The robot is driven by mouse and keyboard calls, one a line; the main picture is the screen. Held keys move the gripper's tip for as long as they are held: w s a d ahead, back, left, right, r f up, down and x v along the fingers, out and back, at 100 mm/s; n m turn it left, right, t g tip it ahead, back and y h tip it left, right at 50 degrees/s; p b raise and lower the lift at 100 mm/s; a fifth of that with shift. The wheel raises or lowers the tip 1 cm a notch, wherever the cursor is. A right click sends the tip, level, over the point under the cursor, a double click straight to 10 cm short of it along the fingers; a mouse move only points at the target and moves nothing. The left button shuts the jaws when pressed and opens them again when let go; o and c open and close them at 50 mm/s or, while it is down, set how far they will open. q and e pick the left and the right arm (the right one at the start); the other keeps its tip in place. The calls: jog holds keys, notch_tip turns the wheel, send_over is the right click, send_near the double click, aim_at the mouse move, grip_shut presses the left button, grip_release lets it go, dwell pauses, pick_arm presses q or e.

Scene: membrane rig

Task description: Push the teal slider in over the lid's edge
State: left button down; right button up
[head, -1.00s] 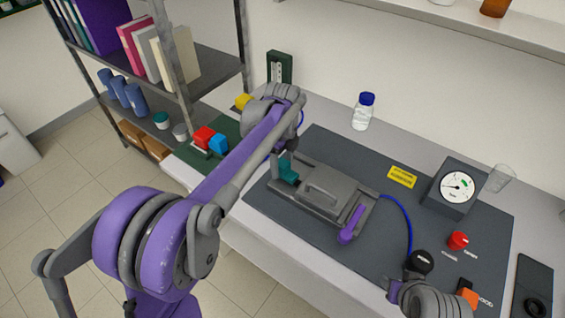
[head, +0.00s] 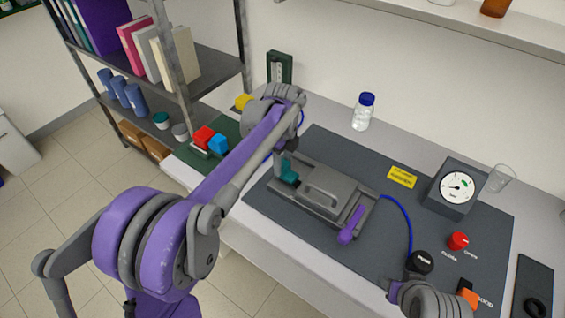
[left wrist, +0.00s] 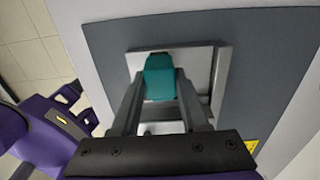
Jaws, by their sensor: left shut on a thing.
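The teal slider (head: 289,174) sits at the left end of the grey lidded cell, beside the edge of its lid (head: 325,192). In the left wrist view the slider (left wrist: 159,78) is between the two fingers of my left gripper (left wrist: 160,90), which is shut on it. In the head view my left wrist hides part of this gripper (head: 285,160). I cannot tell from these views how far the slider overlaps the lid. Part of my right arm shows at the lower right; its jaws cannot be made out.
A purple lever (head: 351,224) stands at the cell's right end. A blue tube (head: 407,222) curves right of it over the dark mat (head: 400,245). A gauge (head: 455,188), red knob (head: 458,240) and black knob (head: 421,261) stand to the right. A bottle (head: 362,112) stands behind.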

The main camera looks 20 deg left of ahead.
aim_at(291, 175)
dwell(0.8)
pick_arm(q)
jog(key=shift+s+d, duration=0.25)
jog(key=shift+d, duration=0.45)
jog(key=shift+s+d, duration=0.25)
jog(key=shift+d, duration=0.4)
jog(key=shift+c, duration=2)
grip_release()
jog(key=shift+d, duration=0.1)
jog(key=shift+r, duration=0.1)
notch_tip(291, 175, up, 11)
